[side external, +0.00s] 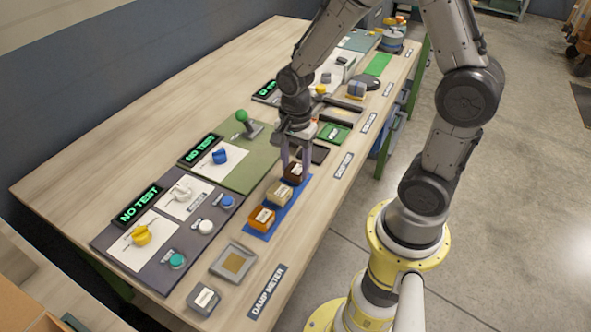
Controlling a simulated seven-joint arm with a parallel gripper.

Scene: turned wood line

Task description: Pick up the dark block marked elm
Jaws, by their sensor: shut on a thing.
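The dark brown block (294,175) has a pale label, too small to read. It is at the far end of the blue mat (263,233). My gripper (295,165) points down with its fingers on either side of this block, shut on it. I cannot tell whether the block touches the mat or is just above it. A tan block (279,194) and an orange-brown block (262,219), each with a pale label, sit nearer on the same mat.
A green panel with a green-knobbed lever (241,116) stands behind. A grey square tray (233,262) and small grey box (204,299) lie nearer. Bare wood lies at left.

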